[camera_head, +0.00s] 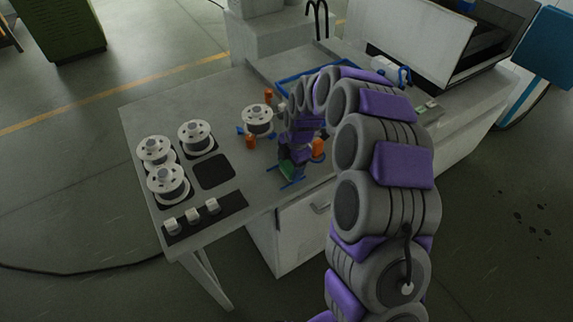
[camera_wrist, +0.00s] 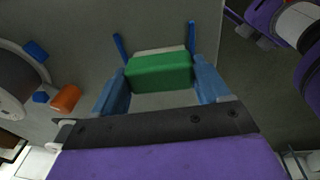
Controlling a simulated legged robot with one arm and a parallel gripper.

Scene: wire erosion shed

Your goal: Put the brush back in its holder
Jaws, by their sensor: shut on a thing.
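My gripper (camera_wrist: 160,88) has blue fingers and is shut on a green block-shaped thing with a pale strip along its far edge, which I take to be the brush (camera_wrist: 160,72). Two thin blue bars stand just beyond it, one on each side. In the head view the green brush (camera_head: 287,168) shows small below my arm, near the front edge of the worktable (camera_head: 225,95). I cannot tell whether it touches the tabletop. I cannot make out the brush holder for certain; my arm hides part of the table.
A spool (camera_head: 258,114) with blue and orange pieces around it stands left of my gripper. Several white spools (camera_head: 166,178), a dark square pad (camera_head: 215,172) and a dark strip with white blocks (camera_head: 190,216) are at the left. A blue frame (camera_head: 290,79) lies behind my arm.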

